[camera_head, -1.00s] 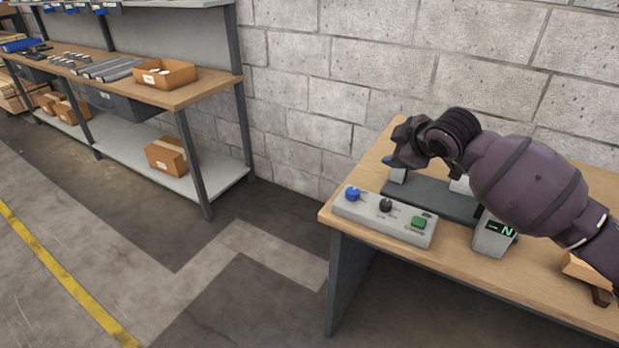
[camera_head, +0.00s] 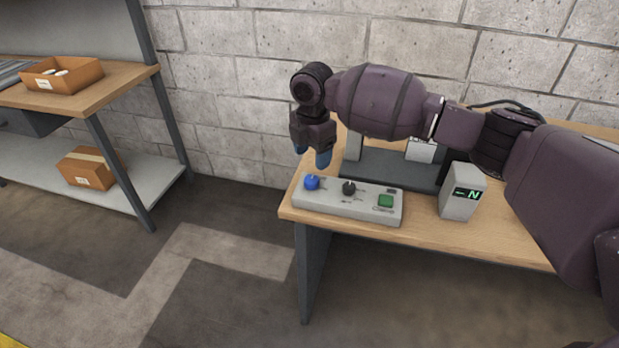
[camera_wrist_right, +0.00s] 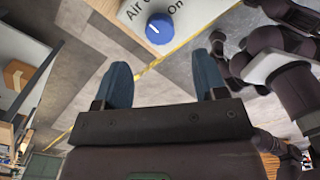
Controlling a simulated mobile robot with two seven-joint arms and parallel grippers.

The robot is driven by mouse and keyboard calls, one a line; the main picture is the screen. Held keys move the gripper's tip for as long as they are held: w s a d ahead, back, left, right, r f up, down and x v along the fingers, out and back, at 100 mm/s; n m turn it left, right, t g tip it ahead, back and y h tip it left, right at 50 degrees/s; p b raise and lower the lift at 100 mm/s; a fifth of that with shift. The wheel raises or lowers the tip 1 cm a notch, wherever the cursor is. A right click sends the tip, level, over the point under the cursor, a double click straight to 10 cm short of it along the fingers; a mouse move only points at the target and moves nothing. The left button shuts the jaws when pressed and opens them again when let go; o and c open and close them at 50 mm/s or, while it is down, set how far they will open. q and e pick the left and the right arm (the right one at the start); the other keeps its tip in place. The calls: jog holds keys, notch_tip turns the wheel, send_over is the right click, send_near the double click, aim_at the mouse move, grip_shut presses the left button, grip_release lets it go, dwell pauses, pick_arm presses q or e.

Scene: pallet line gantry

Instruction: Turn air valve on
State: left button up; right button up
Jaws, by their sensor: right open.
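The air valve is a blue knob (camera_head: 312,182) at the left end of a grey control box (camera_head: 345,205) on the wooden table. In the right wrist view the blue knob (camera_wrist_right: 159,28) has a white pointer line, with "Air" and "On" lettering beside it. My right gripper (camera_head: 312,158) hangs fingers down just above and behind the knob, apart from it. In the right wrist view my right gripper (camera_wrist_right: 166,78) is open and empty, with the knob beyond its blue fingertips. My left gripper is not in the head view.
The box also carries a black knob (camera_head: 349,188) and a green button (camera_head: 385,201). A grey display unit (camera_head: 461,197) showing "N" stands to its right. A dark fixture base (camera_head: 390,170) lies behind. A block wall (camera_head: 230,110) closes the back. Shelving with cardboard boxes (camera_head: 88,168) stands at left.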

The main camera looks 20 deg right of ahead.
aim_at(312, 179)
notch_tip(312, 179, down, 6)
jog(key=shift+f+b, duration=0.1)
jog(key=shift+b, duration=0.4)
jog(key=shift+f, duration=0.85)
